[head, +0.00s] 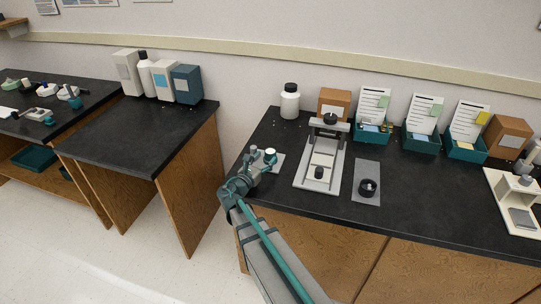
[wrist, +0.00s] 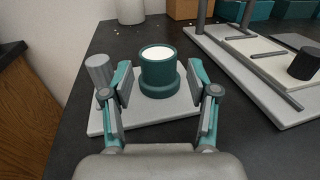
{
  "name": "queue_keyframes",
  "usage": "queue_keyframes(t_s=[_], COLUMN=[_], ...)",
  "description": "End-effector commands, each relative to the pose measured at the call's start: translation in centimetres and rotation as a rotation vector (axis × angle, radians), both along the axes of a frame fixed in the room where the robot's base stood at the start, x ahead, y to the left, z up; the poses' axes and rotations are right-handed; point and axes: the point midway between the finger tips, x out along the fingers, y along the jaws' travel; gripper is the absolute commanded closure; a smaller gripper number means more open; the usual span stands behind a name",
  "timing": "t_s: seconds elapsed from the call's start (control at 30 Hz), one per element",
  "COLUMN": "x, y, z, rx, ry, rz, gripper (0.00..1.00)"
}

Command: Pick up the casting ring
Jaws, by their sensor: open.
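A teal cylinder with a white top (wrist: 158,72), seemingly the casting ring, stands upright on a wider teal base on a light grey plate (wrist: 117,122). In the head view its pale top (head: 270,152) shows at the left end of the right bench. A grey metal cylinder (wrist: 98,70) stands to its left on the same plate, partly behind my left finger. My gripper (wrist: 160,68) is open and empty, with one finger to each side of the teal cylinder in the wrist view. I see no contact. In the head view my gripper (head: 256,166) partly covers the plate.
To the right, a press frame (head: 329,140) stands on a pale board with a dark cylinder (head: 319,172). A black ring-shaped piece (head: 367,187) lies on a grey mat. A white bottle (head: 289,103) and teal boxes (head: 420,138) stand behind. The bench's left edge is close.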

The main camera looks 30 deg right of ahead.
Motion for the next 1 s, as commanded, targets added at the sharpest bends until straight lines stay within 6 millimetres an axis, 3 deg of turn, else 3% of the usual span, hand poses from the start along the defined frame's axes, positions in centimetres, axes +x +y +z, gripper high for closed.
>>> queue_keyframes(t_s=[0.4,0.67,1.0], x=[3.0,3.1,3.1], y=[-3.7,-4.0,-4.0], z=[0.1,0.0,0.0], rx=[0.000,0.000,0.000], ry=[0.000,0.000,0.000], rz=[-0.001,0.000,0.000], gripper=[0.41,0.41,0.94])
